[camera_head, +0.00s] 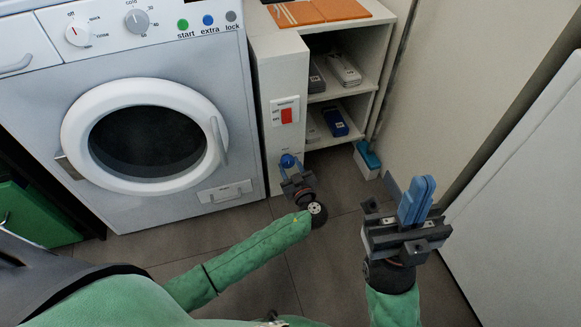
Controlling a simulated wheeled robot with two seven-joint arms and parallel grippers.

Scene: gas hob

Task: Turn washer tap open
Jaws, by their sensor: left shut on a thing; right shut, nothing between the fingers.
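My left gripper (290,165) reaches to the low front of the narrow white panel (270,144) beside the washer. It is shut on the washer tap there. The tap is mostly hidden by the gripper, and its blue parts are hard to tell from the blue fingers, so I cannot tell how far it is turned. The washing machine (225,100), white with a round closed door, stands left of the panel. My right gripper (424,185) is shut and empty, its blue fingers together and pointing up, held out over the floor at the right.
A red switch (287,115) sits on the panel above the tap. Open shelves (345,97) to its right hold several small boxes. A blue-and-white container (368,158) stands beside them. A white surface (525,190) borders the right. Grey floor (345,255) lies between my arms.

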